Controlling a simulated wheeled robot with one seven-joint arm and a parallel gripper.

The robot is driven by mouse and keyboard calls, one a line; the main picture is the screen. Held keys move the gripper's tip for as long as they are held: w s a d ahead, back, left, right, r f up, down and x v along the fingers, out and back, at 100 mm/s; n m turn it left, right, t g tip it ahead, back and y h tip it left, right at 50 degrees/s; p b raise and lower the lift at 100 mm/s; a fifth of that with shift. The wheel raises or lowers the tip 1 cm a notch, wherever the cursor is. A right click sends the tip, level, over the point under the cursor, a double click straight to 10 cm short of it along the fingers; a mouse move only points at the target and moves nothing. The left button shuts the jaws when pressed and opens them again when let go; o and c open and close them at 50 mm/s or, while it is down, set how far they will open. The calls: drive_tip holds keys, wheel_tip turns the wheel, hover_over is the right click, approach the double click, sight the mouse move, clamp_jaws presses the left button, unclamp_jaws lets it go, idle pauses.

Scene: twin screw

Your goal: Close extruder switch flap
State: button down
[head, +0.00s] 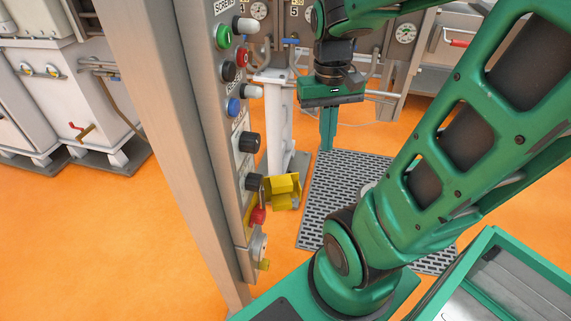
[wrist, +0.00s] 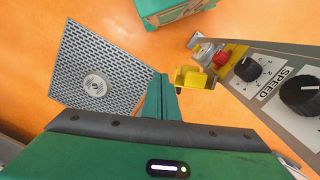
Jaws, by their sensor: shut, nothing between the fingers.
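The yellow switch flap (head: 283,188) stands open, sticking out to the right from the edge of the control panel. Beside it, a red switch knob (head: 257,215) is exposed on a yellow mount. In the wrist view the flap (wrist: 196,78) lies just right of my fingers, and the red knob (wrist: 221,60) is behind it to the right. My gripper (head: 327,128) is shut and empty, its green fingers pointing down, above and to the right of the flap in the head view. The fingers also show in the wrist view (wrist: 161,97). I see no clear contact with the flap.
The tall control panel (head: 226,130) carries knobs and coloured buttons above the flap. A white post (head: 281,125) stands behind it. A grey perforated floor plate (head: 345,190) lies on the orange floor. White machines (head: 75,100) stand at the left.

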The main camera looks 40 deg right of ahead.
drive_tip(key=w+d+f+n+g+y, duration=0.1)
drive_tip(key=w+f, duration=0.4)
drive_tip(key=w, duration=0.5)
drive_tip(key=w+f+n+g, duration=0.1)
drive_tip(key=w+f, duration=0.3)
drive_tip(key=w, duration=0.6)
drive_tip(key=s+a+f, duration=0.1)
drive_tip(key=s+f, duration=0.5)
drive_tip(key=f, duration=0.4)
drive_tip(key=shift+a, duration=0.35)
drive_tip(key=shift+f, duration=0.1)
